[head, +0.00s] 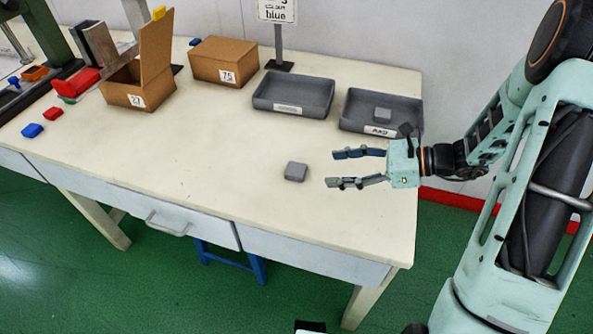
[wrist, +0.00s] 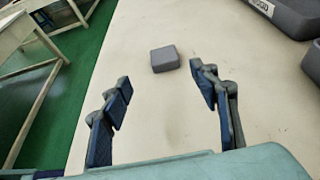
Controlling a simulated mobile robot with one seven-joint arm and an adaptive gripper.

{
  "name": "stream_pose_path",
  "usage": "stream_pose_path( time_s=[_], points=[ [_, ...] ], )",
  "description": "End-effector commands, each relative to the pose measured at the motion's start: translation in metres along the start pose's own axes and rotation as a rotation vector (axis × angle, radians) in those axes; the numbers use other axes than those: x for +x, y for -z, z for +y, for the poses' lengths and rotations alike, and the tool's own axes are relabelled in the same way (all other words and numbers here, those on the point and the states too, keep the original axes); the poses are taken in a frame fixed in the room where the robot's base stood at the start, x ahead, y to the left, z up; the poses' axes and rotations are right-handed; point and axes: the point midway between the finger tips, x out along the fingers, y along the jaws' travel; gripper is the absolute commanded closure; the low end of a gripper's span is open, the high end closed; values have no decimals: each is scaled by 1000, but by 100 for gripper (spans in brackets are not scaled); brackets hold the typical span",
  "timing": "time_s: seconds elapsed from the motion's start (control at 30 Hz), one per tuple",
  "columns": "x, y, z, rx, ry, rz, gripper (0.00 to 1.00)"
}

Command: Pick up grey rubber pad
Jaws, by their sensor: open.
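A grey rubber pad (head: 296,171) lies flat on the table, in the open area in front of the trays. It also shows in the wrist view (wrist: 165,59), just beyond the fingertips and between their lines. My gripper (head: 345,168) is open and empty, to the right of this pad with its fingers pointing left toward it. In the wrist view the two fingers (wrist: 160,82) are spread wide with bare table between them. A second grey pad (head: 382,114) lies in the right dark tray (head: 351,101).
Another dark tray (head: 262,92) stands left of the first and looks empty. Cardboard boxes (head: 224,62) (head: 128,97), a sign stand (head: 279,50) and red and blue blocks (head: 32,130) are farther left. The table (head: 215,160) around the pad is clear; its front edge lies nearby.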

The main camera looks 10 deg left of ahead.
Motion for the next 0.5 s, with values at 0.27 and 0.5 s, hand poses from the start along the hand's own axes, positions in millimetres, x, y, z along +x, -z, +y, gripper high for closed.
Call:
stream_pose_path(
  time_s=[0.27,0.5],
  points=[
    [43,1,1,-1,-5,0,45],
    [64,1,-2,-1,-6,1,45]
  ],
)
